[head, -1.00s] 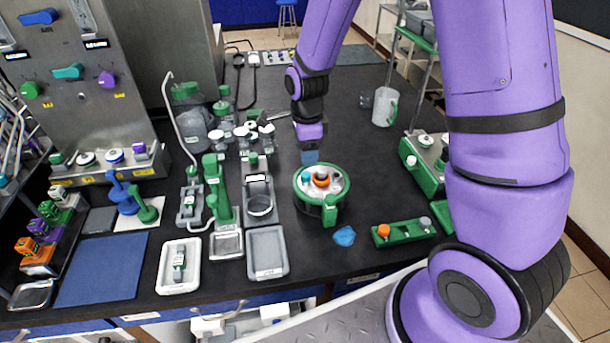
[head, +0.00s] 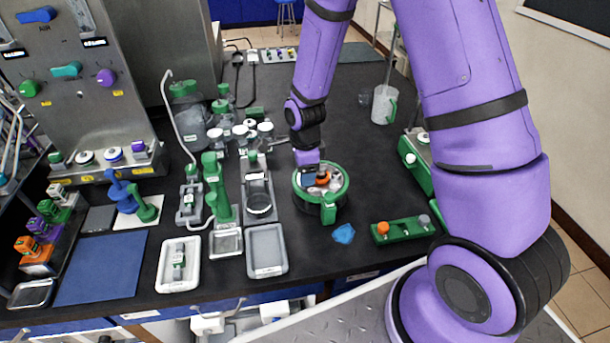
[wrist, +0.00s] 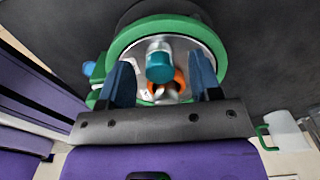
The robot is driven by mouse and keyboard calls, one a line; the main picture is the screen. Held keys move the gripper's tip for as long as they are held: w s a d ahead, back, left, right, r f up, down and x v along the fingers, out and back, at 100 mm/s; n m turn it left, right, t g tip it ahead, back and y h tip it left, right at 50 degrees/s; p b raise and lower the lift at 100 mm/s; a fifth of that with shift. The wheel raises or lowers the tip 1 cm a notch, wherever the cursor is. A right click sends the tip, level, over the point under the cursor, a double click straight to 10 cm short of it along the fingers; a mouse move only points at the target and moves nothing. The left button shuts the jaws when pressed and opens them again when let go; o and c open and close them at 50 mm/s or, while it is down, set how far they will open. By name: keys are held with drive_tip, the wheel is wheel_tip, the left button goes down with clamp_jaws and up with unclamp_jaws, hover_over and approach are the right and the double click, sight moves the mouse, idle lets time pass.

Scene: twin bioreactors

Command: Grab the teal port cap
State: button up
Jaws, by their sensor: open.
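The teal port cap (wrist: 160,68) stands on the round vessel lid in the wrist view, between my gripper's two blue fingers and apart from both. My gripper (wrist: 162,80) is open and empty over the lid. In the head view my gripper (head: 308,168) is low over the back left of the green-rimmed vessel (head: 341,194) and hides the teal cap there. An orange cap (wrist: 180,82) is just beside the teal one; the orange cap (head: 323,178) also shows in the head view.
A green holder (head: 403,232) with an orange and a grey knob lies right of the vessel. A blue cloth-like piece (head: 344,234) lies in front. White-capped bottles (head: 241,131) stand behind left, and a jug (head: 384,105) behind right.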

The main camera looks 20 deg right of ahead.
drive_tip(key=c, duration=1)
drive_tip(key=shift+r, duration=0.15)
